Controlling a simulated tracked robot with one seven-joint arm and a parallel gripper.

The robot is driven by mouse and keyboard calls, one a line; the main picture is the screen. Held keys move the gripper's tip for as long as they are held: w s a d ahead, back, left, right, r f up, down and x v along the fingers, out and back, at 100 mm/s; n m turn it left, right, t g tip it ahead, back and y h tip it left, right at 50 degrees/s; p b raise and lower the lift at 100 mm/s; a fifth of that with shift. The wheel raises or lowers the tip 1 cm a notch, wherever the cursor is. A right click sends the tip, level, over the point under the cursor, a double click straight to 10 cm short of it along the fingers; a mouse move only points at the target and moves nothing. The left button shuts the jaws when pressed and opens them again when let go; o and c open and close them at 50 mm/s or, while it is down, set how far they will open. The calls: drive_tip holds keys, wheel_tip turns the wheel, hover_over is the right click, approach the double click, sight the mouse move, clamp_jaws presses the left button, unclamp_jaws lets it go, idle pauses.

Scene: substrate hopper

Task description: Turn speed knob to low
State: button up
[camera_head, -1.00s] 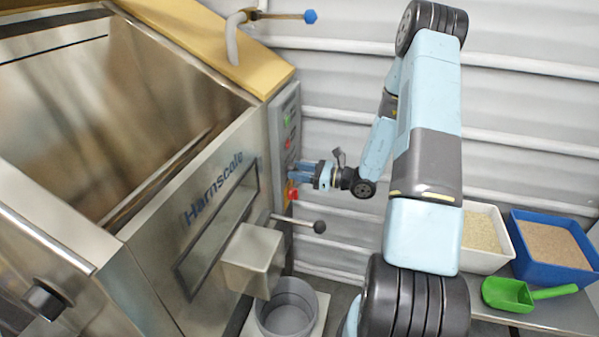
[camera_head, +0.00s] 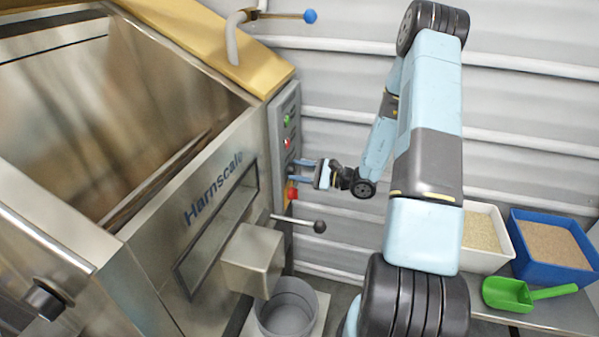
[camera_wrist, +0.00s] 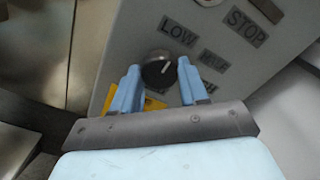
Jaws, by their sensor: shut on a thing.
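The speed knob (camera_wrist: 157,70) is dark and round, on the grey control panel (camera_wrist: 120,50), in the wrist view. A pale pointer mark on it leans to the upper right. The LOW label (camera_wrist: 178,32) is above and right of it. A blurred middle label (camera_wrist: 214,59) is farther right, and a lower label is partly hidden by a finger. My gripper (camera_wrist: 157,82) has its two blue fingers on either side of the knob, shut on it. In the head view my gripper (camera_head: 292,172) reaches the panel from the right, and its fingers hide the knob.
A red button (camera_head: 291,193) sits just below my fingers, with a green button (camera_head: 287,120) higher up. A ball-ended lever (camera_head: 300,222) sticks out below. The steel hopper (camera_head: 150,205) fills the left. A grey bucket (camera_head: 287,310) stands underneath.

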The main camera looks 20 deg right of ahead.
drive_tip(key=shift+s+d+f, duration=0.1)
drive_tip(key=shift+f, duration=0.05)
drive_tip(key=o, duration=1.1)
drive_tip(key=shift+c, duration=0.2)
drive_tip(key=v, duration=1.3)
drive_tip(key=shift+d, duration=0.3)
drive_tip(key=shift+s, duration=0.15)
